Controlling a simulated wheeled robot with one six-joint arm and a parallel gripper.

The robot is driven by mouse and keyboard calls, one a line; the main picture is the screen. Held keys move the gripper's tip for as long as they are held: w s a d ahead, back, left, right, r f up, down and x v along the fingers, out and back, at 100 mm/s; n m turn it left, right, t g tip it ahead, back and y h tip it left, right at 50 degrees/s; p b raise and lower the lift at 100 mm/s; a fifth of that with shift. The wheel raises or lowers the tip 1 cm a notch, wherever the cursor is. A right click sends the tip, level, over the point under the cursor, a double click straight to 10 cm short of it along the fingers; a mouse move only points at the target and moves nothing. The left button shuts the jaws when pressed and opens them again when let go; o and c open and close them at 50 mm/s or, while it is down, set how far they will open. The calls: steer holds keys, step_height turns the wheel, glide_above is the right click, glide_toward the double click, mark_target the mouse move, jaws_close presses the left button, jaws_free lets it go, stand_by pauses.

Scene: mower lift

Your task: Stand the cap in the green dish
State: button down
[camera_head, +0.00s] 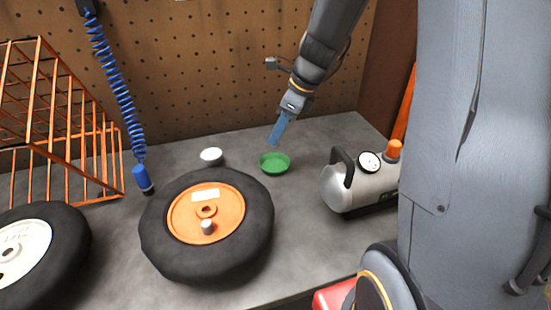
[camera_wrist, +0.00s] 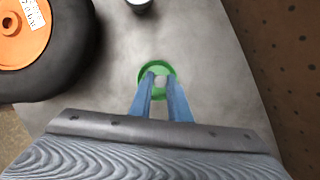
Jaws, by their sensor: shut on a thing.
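The green dish (camera_head: 275,168) lies on the grey bench top behind and to the right of the orange-hubbed wheel. It also shows in the wrist view (camera_wrist: 142,74), partly covered by my fingers. My gripper (camera_head: 273,142) is above the dish, its blue fingers pointing down. In the wrist view its fingertips (camera_wrist: 161,80) are closed on a small pale grey piece, which looks like the cap (camera_wrist: 161,82), seen against the dish. In the head view the fingers hide this piece. The cap appears above the dish, but the exact gap is unclear.
A white-topped cup (camera_head: 211,156) stands left of the dish. A silver tank (camera_head: 345,188) with a gauge stands right. Bare bench surrounds the dish.

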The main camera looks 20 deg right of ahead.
step_height(320, 180, down, 8)
steer(key=shift+r, duration=0.25)
steer(key=shift+f+b, duration=0.2)
steer(key=shift+b, duration=0.15)
steer(key=c, duration=1.7)
jaws_free()
steer(key=shift+o, duration=0.2)
steer(key=shift+r, duration=0.1)
